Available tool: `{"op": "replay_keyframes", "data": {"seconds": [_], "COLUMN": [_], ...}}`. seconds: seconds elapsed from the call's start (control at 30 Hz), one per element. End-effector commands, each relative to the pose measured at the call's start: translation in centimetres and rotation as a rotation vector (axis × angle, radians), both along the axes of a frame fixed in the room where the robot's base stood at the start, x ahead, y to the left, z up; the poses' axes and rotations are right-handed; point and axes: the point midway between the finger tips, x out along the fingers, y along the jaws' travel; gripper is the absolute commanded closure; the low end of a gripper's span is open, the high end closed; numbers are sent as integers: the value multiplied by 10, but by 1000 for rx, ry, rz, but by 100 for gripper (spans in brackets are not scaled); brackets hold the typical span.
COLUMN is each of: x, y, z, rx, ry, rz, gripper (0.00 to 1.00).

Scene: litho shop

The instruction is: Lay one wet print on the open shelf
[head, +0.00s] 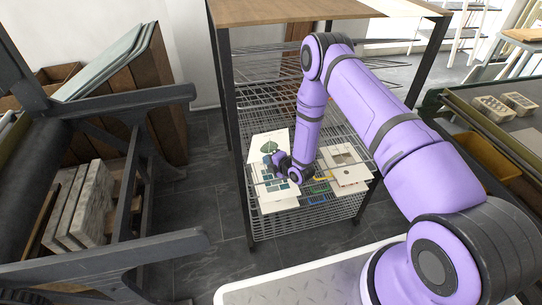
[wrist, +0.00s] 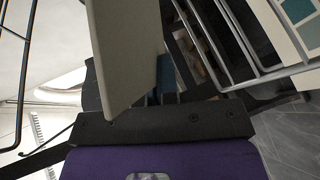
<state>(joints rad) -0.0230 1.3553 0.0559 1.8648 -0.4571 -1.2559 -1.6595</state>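The rack (head: 229,95) stands mid-scene with several wire shelves under a wooden top. My gripper (head: 279,160) is inside its front left, beside a white print with a green leaf design (head: 262,143). In the wrist view a plain pale sheet (wrist: 125,45) rises from my gripper (wrist: 165,78). The fingers look close together at its edge, though the sheet partly hides them. A print with teal swatches (head: 278,188) lies on the shelf below; its swatches also show in the wrist view (wrist: 298,12). Another print (head: 347,174) lies to the right.
Wire shelf bars (wrist: 236,62) pass close beside the gripper in the wrist view. Dark posts (head: 243,190) bound the rack. A dark press frame (head: 120,105) stands left, with stone slabs (head: 80,205) under it. The floor between press and rack is clear.

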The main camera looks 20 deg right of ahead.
Motion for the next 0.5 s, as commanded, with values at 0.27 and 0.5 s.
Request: {"op": "replay_keyframes", "data": {"seconds": [0.27, 0.5], "x": [0, 0], "y": [0, 0], "z": [0, 0], "rx": [0, 0], "ry": [0, 0], "rz": [0, 0], "gripper": [85, 82]}}
